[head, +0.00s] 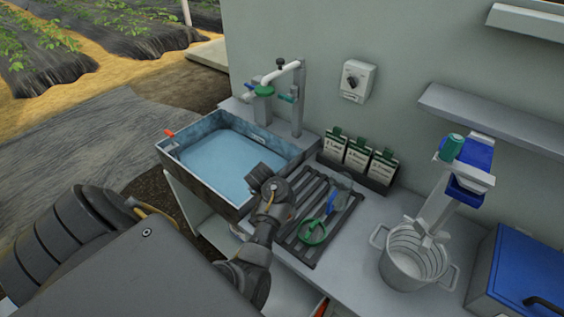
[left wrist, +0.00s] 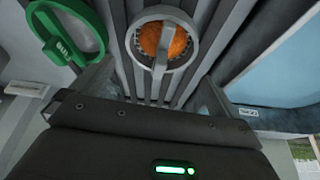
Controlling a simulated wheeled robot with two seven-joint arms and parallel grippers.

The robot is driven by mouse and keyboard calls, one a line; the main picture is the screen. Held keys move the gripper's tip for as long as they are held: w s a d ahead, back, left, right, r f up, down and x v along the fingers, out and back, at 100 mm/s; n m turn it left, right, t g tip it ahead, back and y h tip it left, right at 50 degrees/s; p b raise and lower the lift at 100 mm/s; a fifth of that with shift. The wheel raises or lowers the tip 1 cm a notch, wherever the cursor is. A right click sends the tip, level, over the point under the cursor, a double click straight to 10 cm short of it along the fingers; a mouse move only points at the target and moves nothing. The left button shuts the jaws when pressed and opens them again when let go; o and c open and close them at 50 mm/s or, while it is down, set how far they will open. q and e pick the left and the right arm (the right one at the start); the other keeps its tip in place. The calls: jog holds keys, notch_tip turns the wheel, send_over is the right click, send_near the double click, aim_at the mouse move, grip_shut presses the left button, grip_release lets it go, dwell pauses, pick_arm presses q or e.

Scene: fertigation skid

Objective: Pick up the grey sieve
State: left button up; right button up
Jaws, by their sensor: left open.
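The grey sieve (left wrist: 161,40) shows in the left wrist view as a round grey rim with an orange middle and a short grey handle pointing toward me. It lies over the slats of the dark rack. My left gripper (left wrist: 155,88) is open, with one finger on each side of the handle and nothing visibly gripped. I cannot tell whether the fingers touch it. In the head view my left arm hides most or all of the sieve. My right gripper is not in view.
A green ring tool (head: 313,232) lies on the slatted rack (head: 300,249), close beside the sieve. A water-filled sink (head: 215,158) adjoins the rack on the left. Labelled packets (head: 357,157) stand behind. A grey pot (head: 403,270) and a blue-lidded box (head: 530,265) stand right.

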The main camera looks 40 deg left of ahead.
pick_arm(q)
jog(key=shift+f, duration=0.35)
jog(key=b+x, duration=0.1)
jog(key=x, duration=0.1)
jog(key=b+x, duration=0.1)
jog(key=x, duration=0.1)
jog(key=shift+w+d+f+b, duration=0.15)
jog(key=shift+d+b, duration=0.1)
jog(key=shift+b, duration=0.1)
jog(key=shift+a, duration=0.1)
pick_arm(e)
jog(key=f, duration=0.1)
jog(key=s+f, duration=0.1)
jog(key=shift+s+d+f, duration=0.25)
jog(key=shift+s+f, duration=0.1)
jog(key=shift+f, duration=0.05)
pick_arm(q)
jog(key=c, duration=0.8)
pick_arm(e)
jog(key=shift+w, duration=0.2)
